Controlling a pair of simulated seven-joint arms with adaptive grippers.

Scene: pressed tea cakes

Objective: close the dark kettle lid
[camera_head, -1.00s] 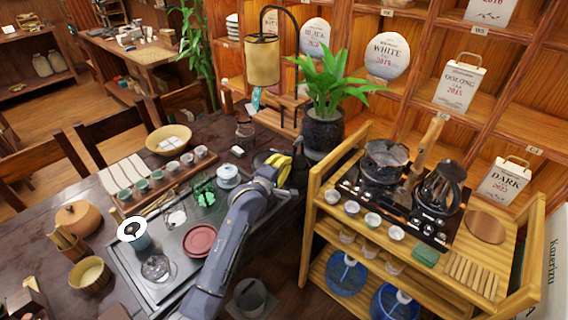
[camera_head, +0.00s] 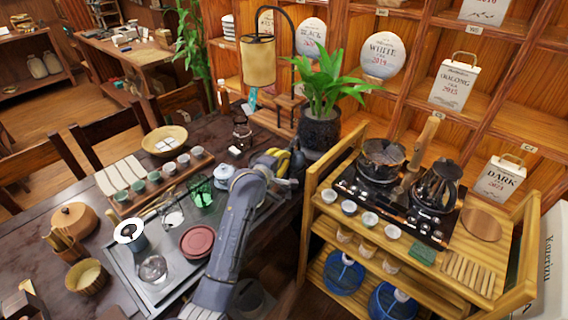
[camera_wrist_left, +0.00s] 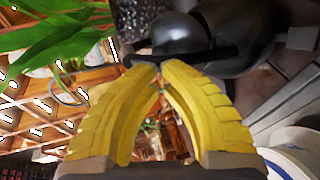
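A dark rounded vessel (camera_wrist_left: 175,30), which looks like the dark kettle, fills the top of the left wrist view. A dark flat bar or rim crosses its near side. Whether its lid is raised or seated is unclear. My left gripper (camera_head: 284,160) has yellow fingers and reaches the far right end of the tea table. In the left wrist view the fingertips (camera_wrist_left: 159,68) are nearly together, just by the dark rim. I see nothing held between them, and contact is unclear. In the head view my gripper and arm hide most of this spot. My right gripper is not in view.
A leafy potted plant (camera_head: 320,130) stands close beyond my left gripper. A wooden cart (camera_head: 395,238) with glass kettles and cups stands to the right. A green glass (camera_head: 200,191), a red-brown dish (camera_head: 197,242) and a white lidded bowl (camera_head: 223,172) are near my arm.

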